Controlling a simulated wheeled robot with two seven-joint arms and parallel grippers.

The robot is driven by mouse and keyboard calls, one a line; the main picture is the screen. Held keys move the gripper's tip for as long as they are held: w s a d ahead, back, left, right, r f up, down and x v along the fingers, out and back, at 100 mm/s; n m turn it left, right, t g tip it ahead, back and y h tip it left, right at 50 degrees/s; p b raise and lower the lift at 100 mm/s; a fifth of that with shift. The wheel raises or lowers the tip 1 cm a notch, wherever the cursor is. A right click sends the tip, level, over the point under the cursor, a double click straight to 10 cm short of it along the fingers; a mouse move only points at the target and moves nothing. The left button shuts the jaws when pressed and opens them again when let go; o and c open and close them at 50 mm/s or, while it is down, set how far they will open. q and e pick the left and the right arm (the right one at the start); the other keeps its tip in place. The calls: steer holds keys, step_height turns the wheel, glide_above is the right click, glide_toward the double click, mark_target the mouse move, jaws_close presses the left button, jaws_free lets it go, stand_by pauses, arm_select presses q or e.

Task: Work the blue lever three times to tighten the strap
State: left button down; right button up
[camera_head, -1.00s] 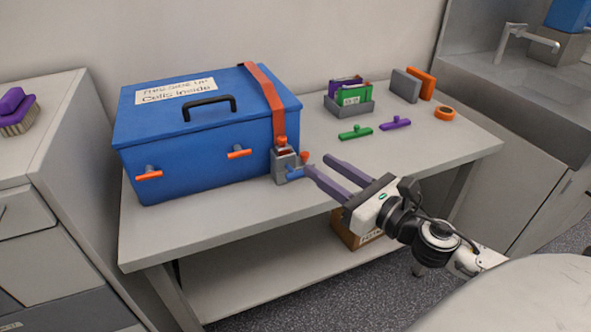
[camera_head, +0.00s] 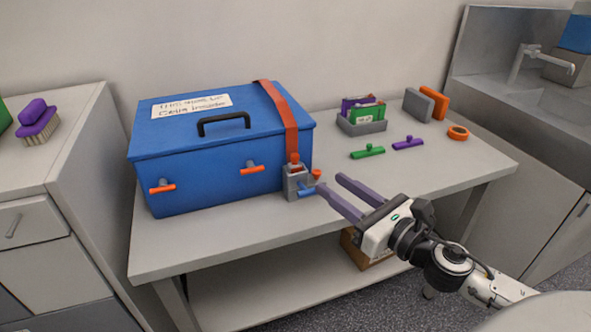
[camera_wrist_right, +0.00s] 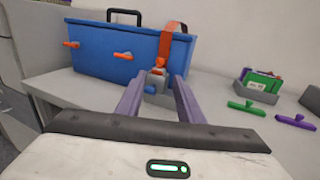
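The blue cooler-like box (camera_head: 210,165) stands on the table, with an orange strap (camera_head: 285,118) running over its lid and down its front near the right end. The grey ratchet buckle (camera_head: 294,184) sits at the strap's lower end. Its small blue lever (camera_head: 306,190) sticks out low on the right side. My right gripper (camera_head: 330,183) is open, with its purple fingers apart just right of the lever. One fingertip is close to the lever; I cannot tell if they touch. In the right wrist view the buckle (camera_wrist_right: 155,84) shows between the fingertips. My left gripper is not in view.
Orange latches (camera_head: 252,168) are on the box front. The table front beside the gripper is clear.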

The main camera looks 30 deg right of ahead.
jaws_close()
stand_by(1.6)
